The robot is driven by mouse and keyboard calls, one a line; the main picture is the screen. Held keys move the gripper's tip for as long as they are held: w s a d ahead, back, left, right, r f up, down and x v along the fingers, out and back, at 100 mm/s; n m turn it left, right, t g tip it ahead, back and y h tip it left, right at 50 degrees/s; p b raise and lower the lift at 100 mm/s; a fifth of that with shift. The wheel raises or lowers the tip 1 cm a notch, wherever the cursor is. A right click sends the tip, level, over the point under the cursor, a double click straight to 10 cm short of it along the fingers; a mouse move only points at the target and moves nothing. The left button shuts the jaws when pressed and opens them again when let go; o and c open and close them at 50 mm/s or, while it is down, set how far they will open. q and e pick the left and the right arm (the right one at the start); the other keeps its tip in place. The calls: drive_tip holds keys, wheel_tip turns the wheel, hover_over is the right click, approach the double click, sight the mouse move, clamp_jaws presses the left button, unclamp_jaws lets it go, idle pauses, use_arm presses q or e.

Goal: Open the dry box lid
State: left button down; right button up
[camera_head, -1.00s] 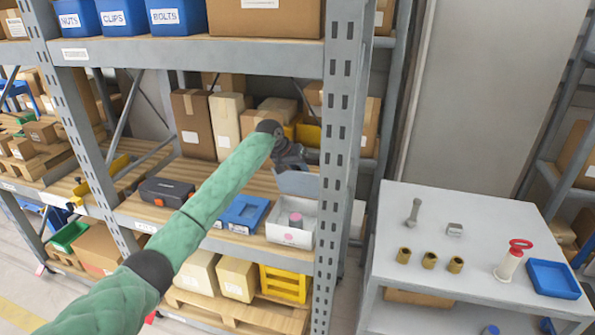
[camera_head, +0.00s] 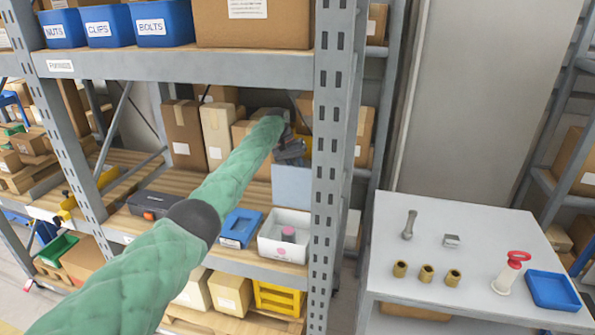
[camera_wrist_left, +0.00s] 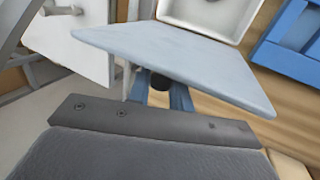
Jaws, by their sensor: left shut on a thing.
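The dry box (camera_head: 283,252) is a white open-topped box on the wooden middle shelf, close to the right post. A small dark cylinder with a pink top (camera_head: 288,234) stands in it. Its pale blue-grey lid (camera_head: 292,187) stands raised, nearly upright, at the back of the box. My left gripper (camera_head: 291,153) is at the lid's upper edge, shut on the lid; the fingertips are largely hidden in the head view. In the left wrist view the lid (camera_wrist_left: 175,58) spans the middle, with part of the white box (camera_wrist_left: 208,14) beyond it. My right gripper is out of view.
A blue tray (camera_head: 240,228) sits left of the box, and a dark case (camera_head: 153,203) further left. Cartons (camera_head: 184,135) stand behind. The upper shelf (camera_head: 190,65) and the steel post (camera_head: 330,150) bound the space. A grey table (camera_head: 470,225) stands at right.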

use_arm(q)
drive_tip(key=shift+w+f, duration=0.1)
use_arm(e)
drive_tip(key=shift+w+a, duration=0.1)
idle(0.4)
use_arm(q)
drive_tip(key=c, duration=1.3)
unclamp_jaws()
drive_tip(key=shift+d, duration=0.1)
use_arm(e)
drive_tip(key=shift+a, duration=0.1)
use_arm(q)
drive_tip(key=shift+w+r, duration=0.1)
drive_tip(key=shift+r, duration=0.15)
drive_tip(key=b+v, duration=0.3)
drive_tip(key=v, duration=0.4)
drive_tip(key=shift+b, duration=0.3)
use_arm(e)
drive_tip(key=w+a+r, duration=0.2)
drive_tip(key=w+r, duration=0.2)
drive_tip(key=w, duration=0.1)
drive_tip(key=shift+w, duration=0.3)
use_arm(q)
drive_tip(key=shift+w+r, duration=0.1)
drive_tip(key=shift+w, duration=0.05)
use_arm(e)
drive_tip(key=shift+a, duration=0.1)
